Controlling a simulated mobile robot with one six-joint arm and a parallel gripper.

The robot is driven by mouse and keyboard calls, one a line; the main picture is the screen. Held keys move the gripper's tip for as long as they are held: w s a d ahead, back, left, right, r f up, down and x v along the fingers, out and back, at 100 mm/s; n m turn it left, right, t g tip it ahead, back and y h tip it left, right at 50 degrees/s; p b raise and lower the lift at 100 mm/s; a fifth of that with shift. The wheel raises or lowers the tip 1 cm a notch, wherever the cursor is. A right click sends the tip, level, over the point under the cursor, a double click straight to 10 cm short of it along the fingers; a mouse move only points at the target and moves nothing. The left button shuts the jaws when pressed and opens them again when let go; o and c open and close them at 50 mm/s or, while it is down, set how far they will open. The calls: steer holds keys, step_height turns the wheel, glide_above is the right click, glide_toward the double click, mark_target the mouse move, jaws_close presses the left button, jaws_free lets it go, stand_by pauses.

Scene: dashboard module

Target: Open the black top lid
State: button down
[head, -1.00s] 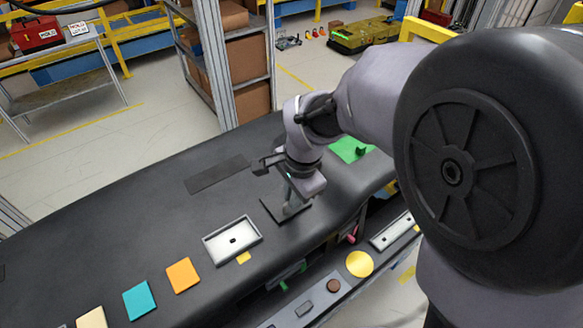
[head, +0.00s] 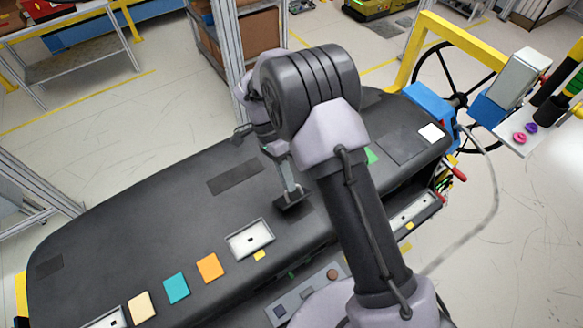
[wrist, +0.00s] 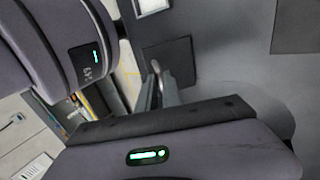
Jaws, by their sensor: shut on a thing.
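A small black square lid (head: 298,206) lies on top of the dark dashboard, right of a white-lined tray (head: 250,239). The lid also shows as a dark square in the wrist view (wrist: 180,52). My gripper (head: 290,195) points down at the lid, shut on its edge area. In the wrist view my gripper (wrist: 160,75) has its slim fingertips close together at the lid's near-left edge. The exact contact is too small to make out, and the fingers hide part of the lid. I cannot tell whether the lid is tilted.
The long dashboard (head: 130,235) carries a dark flat panel (head: 235,177) and orange (head: 210,268), teal (head: 176,288) and cream (head: 141,306) squares. A white square (head: 432,133) lies at its right end. A yellow frame (head: 455,35) and steering wheel stand beyond. My arm hides part of the right side.

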steer(key=shift+w+a+f+g+h+p, duration=0.1)
steer(key=shift+w+a+g+h+p, duration=0.15)
steer(key=shift+w+a+g+h, duration=0.3)
steer(key=shift+w+a+f+g+h+p, duration=0.1)
steer(key=shift+w+a+g+h+p, duration=0.15)
steer(key=shift+w+g+h, duration=0.45)
steer(key=shift+r+y, duration=0.1)
steer(key=shift+y, duration=0.15)
steer(key=c, duration=1.5)
jaws_free()
steer(key=s+d+r+b, duration=0.1)
steer(key=s+d+b, duration=0.1)
steer(key=s, duration=0.3)
steer(key=s+d+r+b, duration=0.1)
steer(key=s+r+b, duration=0.1)
steer(key=s, duration=0.3)
steer(key=s+d+r+b, duration=0.2)
steer(key=s, duration=0.3)
steer(key=shift+d, duration=0.35)
